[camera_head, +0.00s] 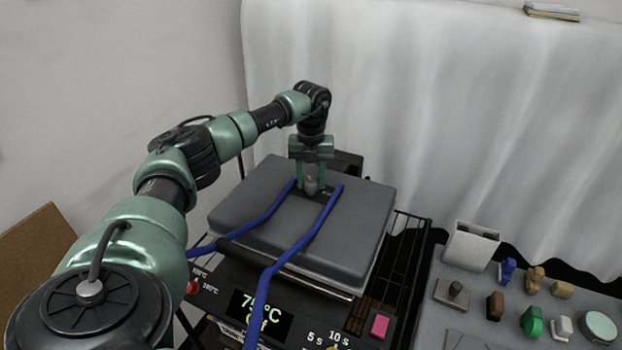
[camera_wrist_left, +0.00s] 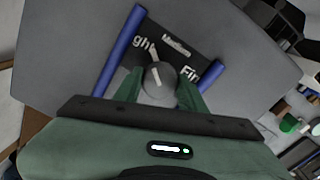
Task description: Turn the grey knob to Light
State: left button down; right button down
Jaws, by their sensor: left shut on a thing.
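The grey knob (camera_head: 311,185) stands on top of the dark grey press lid (camera_head: 245,200), between two blue bars. My left gripper (camera_head: 311,188) points down over it, with one green finger on each side, shut on the knob. In the left wrist view the knob (camera_wrist_left: 158,84) sits between the fingertips on a black label plate (camera_wrist_left: 182,52). The plate reads "ght" at left, "Medium" at top and "Fir" at right, partly covered. A pale pointer on the knob leans up, between "ght" and "Medium". My right gripper is not in view.
The blue handle bars (camera_head: 300,238) run forward from the lid. A front panel shows a green temperature display (camera_head: 262,318) and a pink block (camera_head: 380,326). At right a grey table (camera_head: 470,322) holds a white box (camera_head: 470,246) and several small coloured pieces. A white curtain hangs behind.

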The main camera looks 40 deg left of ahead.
aim_at(311, 180)
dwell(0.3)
pick_arm(q)
jog(key=c, duration=0.8)
grip_release()
jog(key=shift+c, duration=0.2)
notch_tip(311, 180, up, 7)
jog(key=b, duration=0.3)
jog(key=shift+r, duration=0.45)
